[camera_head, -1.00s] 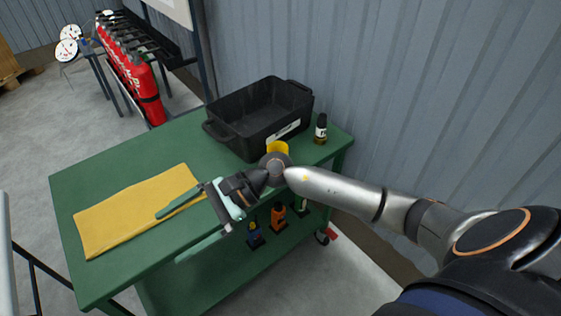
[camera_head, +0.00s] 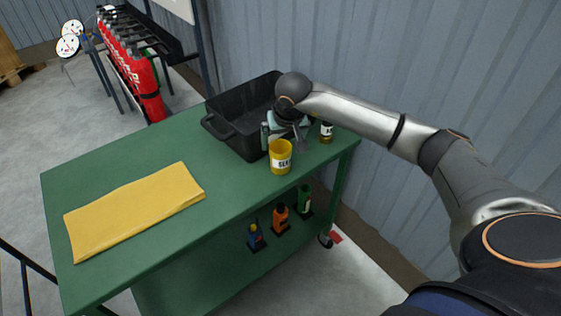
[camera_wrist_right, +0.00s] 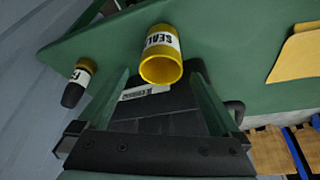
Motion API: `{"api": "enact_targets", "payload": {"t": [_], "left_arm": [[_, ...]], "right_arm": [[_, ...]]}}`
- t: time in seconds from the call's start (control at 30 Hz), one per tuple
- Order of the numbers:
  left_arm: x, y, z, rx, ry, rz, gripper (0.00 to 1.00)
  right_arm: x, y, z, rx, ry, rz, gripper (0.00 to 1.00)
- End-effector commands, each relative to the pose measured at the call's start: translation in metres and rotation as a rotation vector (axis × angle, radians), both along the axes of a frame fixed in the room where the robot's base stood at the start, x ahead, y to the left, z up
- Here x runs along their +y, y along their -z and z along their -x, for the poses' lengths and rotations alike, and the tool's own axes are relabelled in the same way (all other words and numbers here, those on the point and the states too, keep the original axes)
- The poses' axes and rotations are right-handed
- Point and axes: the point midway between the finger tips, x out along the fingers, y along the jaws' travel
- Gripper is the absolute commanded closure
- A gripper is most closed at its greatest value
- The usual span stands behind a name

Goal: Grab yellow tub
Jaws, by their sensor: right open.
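The yellow tub (camera_head: 280,158) is a small open cup with a white label reading "SEAL". It stands upright on the green cart top, at the front right of the black bin. My right gripper (camera_head: 285,136) is just behind and above the tub, by the bin's right end. In the right wrist view the tub (camera_wrist_right: 161,50) appears between and beyond the tips of the two open green fingers (camera_wrist_right: 160,80). The gripper holds nothing, and contact with the tub cannot be told. My left gripper is not in view.
The black bin (camera_head: 229,117) stands close behind the gripper. A small dark bottle (camera_head: 326,133) stands right of the tub. A folded yellow cloth (camera_head: 135,210) lies on the left of the green cart (camera_head: 222,172). Small bottles sit on the lower shelf. The corrugated wall is behind.

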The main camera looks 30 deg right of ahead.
Motion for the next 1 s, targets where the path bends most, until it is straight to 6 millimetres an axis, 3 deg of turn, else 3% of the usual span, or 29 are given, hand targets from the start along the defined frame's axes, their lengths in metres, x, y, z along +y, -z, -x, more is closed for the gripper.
{"api": "enact_targets", "payload": {"t": [0.17, 0.5, 0.77, 1.0], "left_arm": [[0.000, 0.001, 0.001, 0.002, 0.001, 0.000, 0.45], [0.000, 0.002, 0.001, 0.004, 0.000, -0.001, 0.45], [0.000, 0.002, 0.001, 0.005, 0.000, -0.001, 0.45], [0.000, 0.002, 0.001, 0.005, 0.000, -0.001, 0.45]], "right_arm": [[-0.001, 0.012, -0.004, 0.001, -0.001, -0.002, 0.00], [-0.004, 0.056, -0.017, 0.001, 0.000, -0.003, 0.00], [-0.005, 0.059, -0.018, -0.001, -0.001, -0.003, 0.00], [-0.005, 0.058, -0.018, -0.001, -0.001, -0.003, 0.24]]}}
